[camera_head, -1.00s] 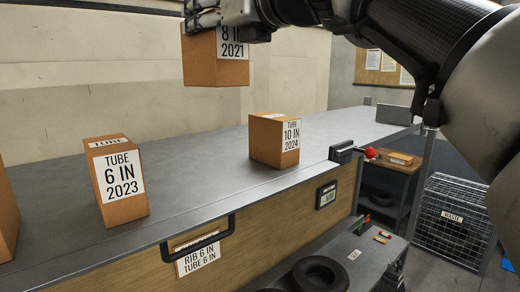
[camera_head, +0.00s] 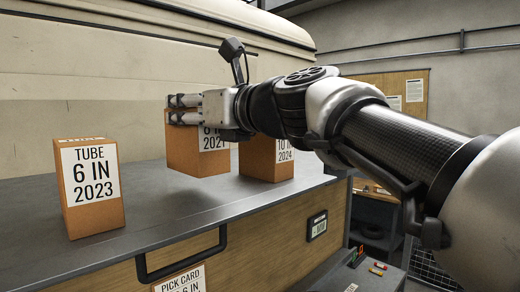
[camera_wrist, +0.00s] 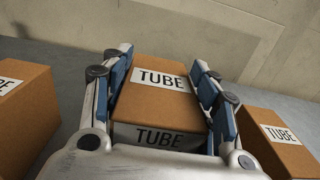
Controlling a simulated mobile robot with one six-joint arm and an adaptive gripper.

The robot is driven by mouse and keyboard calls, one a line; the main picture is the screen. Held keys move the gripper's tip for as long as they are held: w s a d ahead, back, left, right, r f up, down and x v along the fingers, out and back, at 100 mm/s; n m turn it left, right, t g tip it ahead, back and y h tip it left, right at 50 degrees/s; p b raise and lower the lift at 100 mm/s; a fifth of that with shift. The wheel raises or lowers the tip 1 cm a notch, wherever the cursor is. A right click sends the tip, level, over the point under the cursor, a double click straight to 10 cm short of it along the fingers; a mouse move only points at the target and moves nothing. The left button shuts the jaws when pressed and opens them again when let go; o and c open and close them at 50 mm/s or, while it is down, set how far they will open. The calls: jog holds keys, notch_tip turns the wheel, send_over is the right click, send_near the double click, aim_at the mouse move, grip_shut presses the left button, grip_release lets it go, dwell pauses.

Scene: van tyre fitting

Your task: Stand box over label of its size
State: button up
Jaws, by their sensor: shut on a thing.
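My gripper (camera_head: 183,109) is shut on a brown cardboard box (camera_head: 182,153). The box is upright and seems a little above the grey bench top, with a shadow under it. A TUBE 6 IN 2023 box (camera_head: 97,212) stands at the left. A 10 IN 2024 box (camera_head: 254,160) stands just right of the held box, partly hidden.
The grey bench top (camera_head: 150,245) is bare between the 6 IN box and the held box. A pick card (camera_head: 181,281) hangs below a black handle (camera_head: 180,257). The wall stands behind.

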aim_at(196, 134)
notch_tip(196, 134, down, 4)
jog(key=shift+f+b, duration=0.25)
jog(key=shift+b, duration=0.9)
jog(key=o, duration=1.6)
jog(key=b+v, duration=0.1)
jog(key=v, duration=1.1)
